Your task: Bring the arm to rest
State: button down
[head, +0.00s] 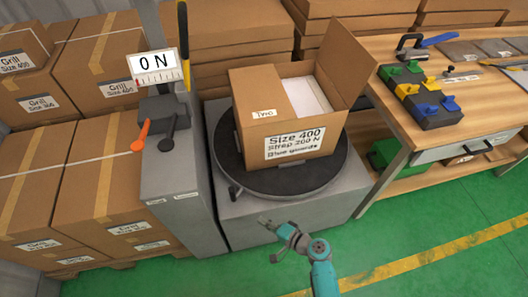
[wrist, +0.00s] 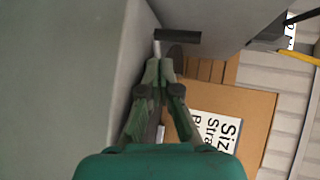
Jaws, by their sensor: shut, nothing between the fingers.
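My gripper (head: 268,222) hangs in front of the grey turntable stand, above the green floor, at the end of my teal arm. In the wrist view my gripper (wrist: 158,75) has its fingertips together with nothing between them. The open cardboard box (head: 285,110) stands on the round dark turntable (head: 300,180), behind and above my gripper and apart from it. Its label reads Size 400, Strap 200 N, Blue guards. A white block shows inside the box. The box also shows in the wrist view (wrist: 250,110).
A grey post (head: 170,190) with a dial reading 0 N (head: 152,62) and an orange lever (head: 141,135) stands left of the turntable. Stacked cartons (head: 100,170) fill the left. A wooden bench (head: 470,105) with coloured clamps stands right. The green floor (head: 430,240) in front is clear.

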jog(key=s+d+f+t+h, duration=0.1)
jog(key=s+d+f+h, duration=0.2)
jog(key=s, duration=0.4)
jog(key=s+d+f+h, duration=0.1)
jog(key=s+d+h, duration=0.1)
jog(key=s+d, duration=0.35)
jog(key=s+d+r+n+t+h, duration=0.15)
jog(key=s+d+r+h, duration=0.35)
jog(key=s, duration=0.5)
jog(key=s+d+r+n+t, duration=0.1)
jog(key=s+r, duration=0.3)
jog(key=r, duration=0.5)
jog(key=s+d+r+n+t+h, duration=0.1)
jog(key=s+d+r+n, duration=0.1)
jog(key=r, duration=0.7)
jog(key=s+d+r+n+t+h, duration=0.1)
jog(key=s+d+r+n+t, duration=0.1)
jog(key=s+r, duration=0.4)
notch_tip(320, 180, up, 3)
jog(key=shift+d+f, duration=0.1)
jog(key=shift+d, duration=0.75)
